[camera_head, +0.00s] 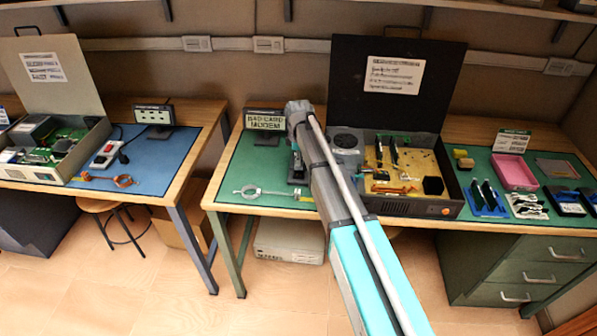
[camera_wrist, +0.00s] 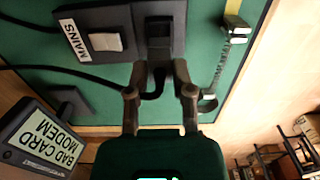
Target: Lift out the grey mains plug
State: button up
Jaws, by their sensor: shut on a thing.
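The dark mains block (camera_wrist: 117,13) lies on the green mat in the wrist view, with a white rocker switch (camera_wrist: 105,42) and a MAINS label. My gripper (camera_wrist: 160,72) is at the block's lower edge, its two fingers shut on the dark grey mains plug (camera_wrist: 159,52). A black cable (camera_wrist: 152,95) runs from below the plug. The fingers hide part of the plug, and I cannot tell whether it is still seated in the block. In the head view my gripper (camera_head: 297,170) points down over the mat left of the open case, hiding most of the block.
A BAD CARD MODEM sign (camera_wrist: 45,140) stands close to my gripper. The open case (camera_head: 410,205) with boards is just right of my arm. A ring-ended tool (camera_head: 262,191) lies at the mat's front. Trays and parts fill the right side.

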jog(key=shift+r, duration=0.1)
jog(key=shift+r+p, duration=0.65)
jog(key=shift+p, duration=0.15)
jog(key=shift+s, duration=0.1)
dwell(0.3)
